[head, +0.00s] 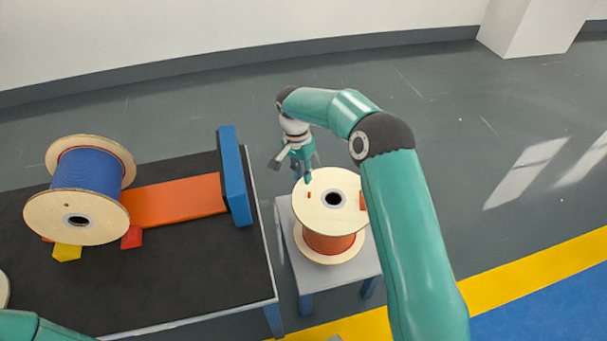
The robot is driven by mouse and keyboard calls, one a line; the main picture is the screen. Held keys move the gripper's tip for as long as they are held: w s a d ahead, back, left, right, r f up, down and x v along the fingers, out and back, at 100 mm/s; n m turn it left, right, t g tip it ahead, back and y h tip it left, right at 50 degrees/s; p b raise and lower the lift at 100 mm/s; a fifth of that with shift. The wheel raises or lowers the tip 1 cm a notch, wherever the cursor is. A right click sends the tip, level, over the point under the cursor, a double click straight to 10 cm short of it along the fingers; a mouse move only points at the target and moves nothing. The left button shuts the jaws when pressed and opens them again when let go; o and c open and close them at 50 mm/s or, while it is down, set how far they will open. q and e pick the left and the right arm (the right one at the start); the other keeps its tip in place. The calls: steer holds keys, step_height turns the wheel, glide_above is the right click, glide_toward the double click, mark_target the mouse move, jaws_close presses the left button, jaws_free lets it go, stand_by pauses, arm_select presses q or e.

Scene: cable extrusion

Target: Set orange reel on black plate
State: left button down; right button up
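The orange reel (328,243) has pale wooden flanges and an orange winding. It stands upright on its flange on a small grey stand, with its holed top face up. My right gripper (297,172) is at the reel's far left edge, close to the top flange; I cannot tell whether it touches it. The black plate seems to be the dark top (190,275) of the table at left. My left gripper is out of view; only part of that arm shows at the lower left.
On the table a blue reel (90,172) lies on its side against red and yellow wedges (67,252). An orange strip (175,201) leads to an upright blue board (234,178). The table's front middle is clear. A narrow gap separates table and grey stand (288,228).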

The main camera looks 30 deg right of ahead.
step_height(320, 180, up, 3)
steer(key=shift+w+a+p, duration=0.1)
steer(key=shift+w+p, duration=0.05)
steer(key=shift+p, duration=0.85)
